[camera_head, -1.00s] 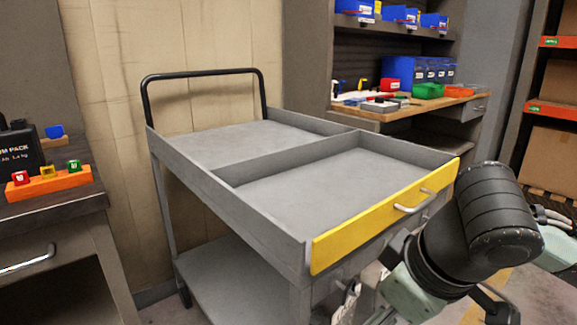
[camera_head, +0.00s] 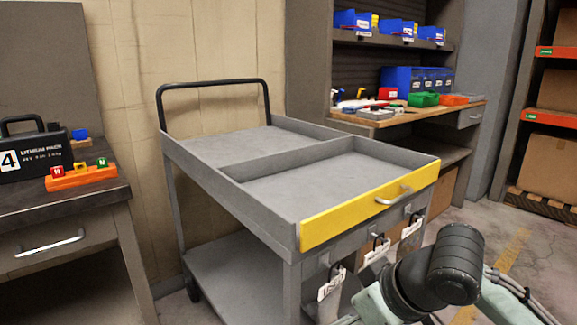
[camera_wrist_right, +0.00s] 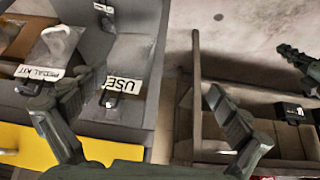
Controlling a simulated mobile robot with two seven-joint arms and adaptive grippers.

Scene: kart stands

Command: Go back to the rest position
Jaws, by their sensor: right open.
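My right arm (camera_head: 440,275) is folded at the lower right of the head view, beside the front of the grey cart (camera_head: 235,200). Its gripper is hidden there. In the right wrist view my right gripper (camera_wrist_right: 150,125) has its two fingers wide apart with nothing held between them. The cart's yellow front panel (camera_wrist_right: 100,150) and labelled hanging tags show beyond the left finger. The gripper looks clear of them, though the exact gap cannot be told.
A bench at left holds a black lithium pack (camera_head: 35,155) and an orange block (camera_head: 82,177) with small coloured pieces. White tags (camera_head: 330,285) hang under the cart's yellow panel (camera_head: 370,205). A workbench (camera_head: 420,112) with bins stands behind. Floor at right is open.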

